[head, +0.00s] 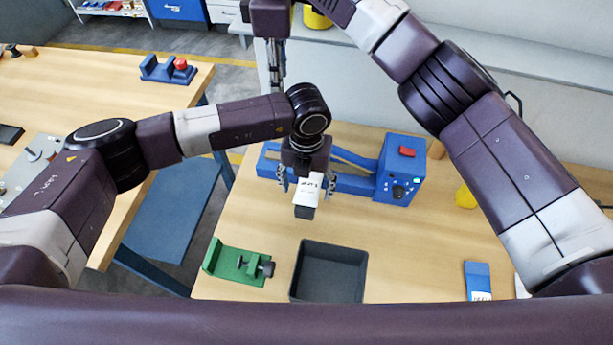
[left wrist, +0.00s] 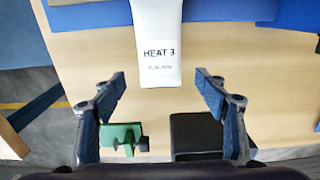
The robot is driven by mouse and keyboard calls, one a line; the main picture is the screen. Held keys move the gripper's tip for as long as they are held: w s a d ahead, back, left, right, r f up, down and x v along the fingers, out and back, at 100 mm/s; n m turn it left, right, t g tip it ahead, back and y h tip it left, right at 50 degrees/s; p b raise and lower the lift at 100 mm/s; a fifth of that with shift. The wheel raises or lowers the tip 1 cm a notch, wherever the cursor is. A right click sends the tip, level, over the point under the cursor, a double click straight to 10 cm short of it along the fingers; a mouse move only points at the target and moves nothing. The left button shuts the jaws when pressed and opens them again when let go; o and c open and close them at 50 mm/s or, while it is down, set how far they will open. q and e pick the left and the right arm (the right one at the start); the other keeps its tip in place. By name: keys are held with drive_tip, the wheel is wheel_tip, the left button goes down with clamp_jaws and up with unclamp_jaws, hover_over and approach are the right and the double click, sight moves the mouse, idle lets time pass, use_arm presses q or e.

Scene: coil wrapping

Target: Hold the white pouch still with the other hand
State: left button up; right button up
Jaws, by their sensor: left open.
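The white pouch (head: 307,198) is below my left gripper (head: 307,184) in the head view, with a dark patch at its near end. In the left wrist view the white pouch (left wrist: 158,45) comes down from the top edge, printed "HEAT 3". My left gripper (left wrist: 160,80) is open, one finger on each side of the pouch, with a gap to it on both sides. My right gripper (head: 276,68) points down at the top of the head view, away from the pouch. Its fingers are small and edge-on, so their opening is unclear.
A blue machine (head: 395,175) with a red button stands just right of the pouch. A green fixture (head: 232,263) and a dark grey bin (head: 328,295) are at the near side. A blue packet (head: 477,275) lies at right. Bare tabletop (head: 420,245) lies between bin and packet.

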use_arm(q)
drive_tip(key=shift+f, duration=1.05)
drive_tip(key=c, duration=1.3)
drive_tip(key=shift+o, duration=0.2)
